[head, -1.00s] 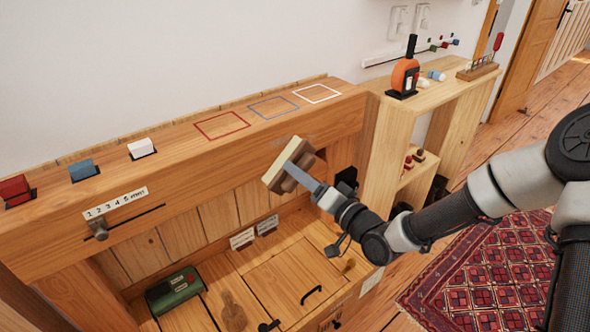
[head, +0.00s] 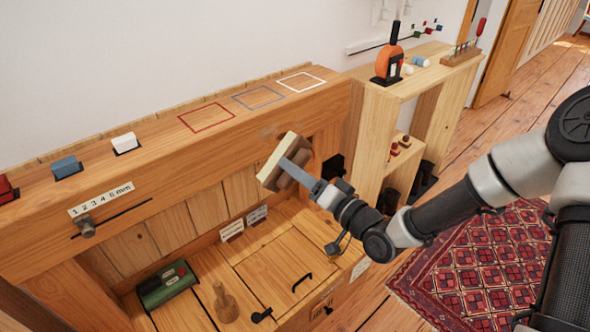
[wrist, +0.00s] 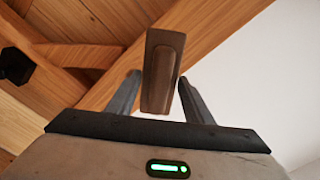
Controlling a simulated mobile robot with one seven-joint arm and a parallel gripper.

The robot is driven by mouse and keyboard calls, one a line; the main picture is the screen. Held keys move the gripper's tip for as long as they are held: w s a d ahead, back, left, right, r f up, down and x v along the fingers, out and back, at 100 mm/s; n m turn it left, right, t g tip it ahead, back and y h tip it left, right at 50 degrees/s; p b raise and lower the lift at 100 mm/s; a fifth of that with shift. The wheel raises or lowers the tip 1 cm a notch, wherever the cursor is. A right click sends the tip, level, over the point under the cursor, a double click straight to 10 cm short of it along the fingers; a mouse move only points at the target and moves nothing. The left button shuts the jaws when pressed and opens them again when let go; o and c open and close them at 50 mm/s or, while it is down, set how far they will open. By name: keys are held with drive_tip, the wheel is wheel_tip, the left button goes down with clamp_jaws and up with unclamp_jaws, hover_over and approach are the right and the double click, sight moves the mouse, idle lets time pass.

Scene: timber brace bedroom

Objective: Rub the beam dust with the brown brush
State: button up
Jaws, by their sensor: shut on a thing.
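The brown brush (head: 294,172) has a brown wooden back and a cream bristle pad, which faces left toward the beam. My gripper (head: 306,176) is shut on the brush's back. In the wrist view the brush (wrist: 162,70) stands between the two fingers of my gripper (wrist: 160,95). The timber beam (head: 200,160) runs across the wall unit. A faint greyish-brown smudge, which looks like the beam dust (head: 268,132), shows on its front face just above the brush. I cannot tell whether the bristles touch the beam; the brush hides part of its face.
Blue (head: 66,167) and white (head: 124,143) blocks and a red outlined square (head: 206,117) are on the beam's top. A slider knob (head: 86,228) sticks out of its front. A green box (head: 166,285) sits below. A shelf unit (head: 405,95) stands right, beside a red rug (head: 470,265).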

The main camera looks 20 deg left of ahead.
sight(274, 154)
drive_tip(key=shift+a, duration=0.15)
drive_tip(key=shift+b+x, duration=0.8)
drive_tip(key=shift+x, duration=2.7)
drive_tip(key=shift+b+x, duration=0.3)
drive_tip(key=shift+x, duration=0.65)
drive_tip(key=shift+w, duration=0.15)
drive_tip(key=shift+w+d, duration=2)
drive_tip(key=shift+w, duration=1.8)
drive_tip(key=shift+w+d, duration=1.95)
drive_tip(key=shift+w, duration=1.85)
drive_tip(key=s+a, duration=0.5)
drive_tip(key=s, duration=0.4)
drive_tip(key=shift+s, duration=0.3)
